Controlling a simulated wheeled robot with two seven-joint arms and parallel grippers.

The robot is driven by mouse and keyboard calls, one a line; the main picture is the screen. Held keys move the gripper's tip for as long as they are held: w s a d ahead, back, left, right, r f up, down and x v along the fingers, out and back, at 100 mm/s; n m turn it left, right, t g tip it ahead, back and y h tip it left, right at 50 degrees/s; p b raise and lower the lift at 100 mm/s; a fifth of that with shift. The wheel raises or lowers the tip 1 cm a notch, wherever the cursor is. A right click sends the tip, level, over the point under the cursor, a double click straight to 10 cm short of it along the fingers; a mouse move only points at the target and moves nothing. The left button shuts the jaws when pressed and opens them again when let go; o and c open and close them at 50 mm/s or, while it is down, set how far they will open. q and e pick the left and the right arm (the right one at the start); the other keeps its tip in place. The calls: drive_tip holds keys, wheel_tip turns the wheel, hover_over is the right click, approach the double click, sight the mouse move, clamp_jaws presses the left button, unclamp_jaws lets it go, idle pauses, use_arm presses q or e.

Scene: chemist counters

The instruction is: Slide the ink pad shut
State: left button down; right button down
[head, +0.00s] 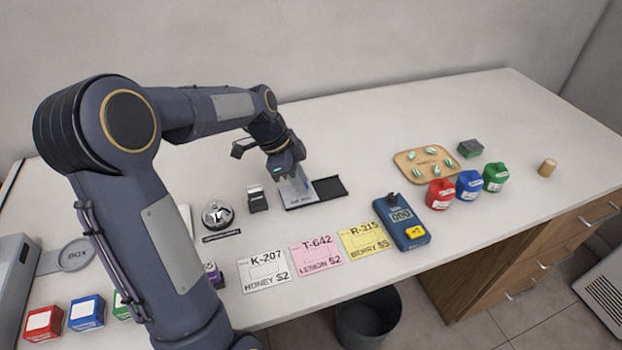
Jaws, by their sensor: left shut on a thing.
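The ink pad lies flat on the counter (460,118) near the middle of the picture. Its dark pad (330,187) shows uncovered on the right. Its pale grey lid (300,203), with small lettering along the front edge, is on the left. My left gripper (294,187) points down over the lid and is shut on it. The fingers and wrist hide the back part of the lid and the exact grip. My right gripper is not in view.
A black stamp (257,199) and a silver bell (217,214) stand left of the ink pad. Price cards (316,254) and a blue device (402,222) lie in front. A wooden tray (404,158) and small coloured jugs (468,186) are to the right. The counter behind is clear.

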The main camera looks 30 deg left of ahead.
sight(286, 191)
use_arm(q)
drive_tip(key=shift+s+a, duration=0.1)
drive_tip(key=shift+a, duration=0.05)
drive_tip(key=c, duration=1.3)
unclamp_jaws()
drive_tip(key=shift+s, duration=0.15)
drive_tip(key=shift+r, duration=0.1)
drive_tip(key=v, duration=0.7)
drive_tip(key=shift+a+r, duration=0.15)
drive_tip(key=shift+r, duration=0.15)
